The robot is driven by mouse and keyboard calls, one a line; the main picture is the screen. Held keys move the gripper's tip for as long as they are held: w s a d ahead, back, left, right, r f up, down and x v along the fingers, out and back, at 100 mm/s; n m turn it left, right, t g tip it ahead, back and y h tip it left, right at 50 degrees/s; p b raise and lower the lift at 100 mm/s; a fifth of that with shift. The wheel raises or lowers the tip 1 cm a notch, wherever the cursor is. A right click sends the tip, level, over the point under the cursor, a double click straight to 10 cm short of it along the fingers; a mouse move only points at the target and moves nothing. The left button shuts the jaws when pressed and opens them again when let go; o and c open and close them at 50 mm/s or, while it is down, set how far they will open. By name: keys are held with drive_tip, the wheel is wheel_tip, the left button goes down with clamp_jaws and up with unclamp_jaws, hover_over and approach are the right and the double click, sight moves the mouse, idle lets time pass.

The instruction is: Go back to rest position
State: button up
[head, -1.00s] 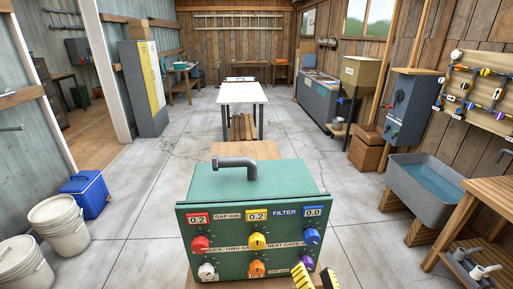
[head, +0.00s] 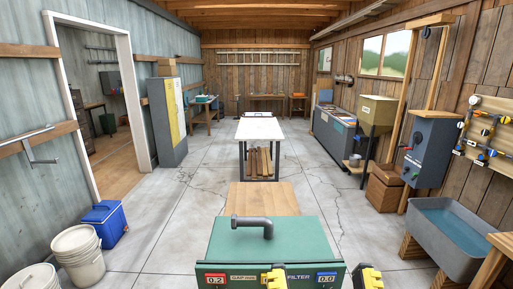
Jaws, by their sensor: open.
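My gripper (head: 320,279) shows at the bottom edge of the head view as two yellow-and-black fingers set well apart. It is open, and nothing shows between the fingers. The fingers are in front of the green control box (head: 218,240), which has a grey bent pipe (head: 262,225) on its top. The left finger covers part of the box's label row, and the right finger is by its right end. The box's knobs are below the frame. Whether the fingers touch the box cannot be told.
A white-topped table (head: 259,128) stands further back in the middle. A blue cooler (head: 103,224) and white buckets (head: 78,256) stand at the left. A grey sink with water (head: 455,236) and a grey machine (head: 428,150) stand at the right. The concrete floor between is mostly clear.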

wheel_tip(320, 180, up, 24)
drive_tip(key=p, duration=2.1)
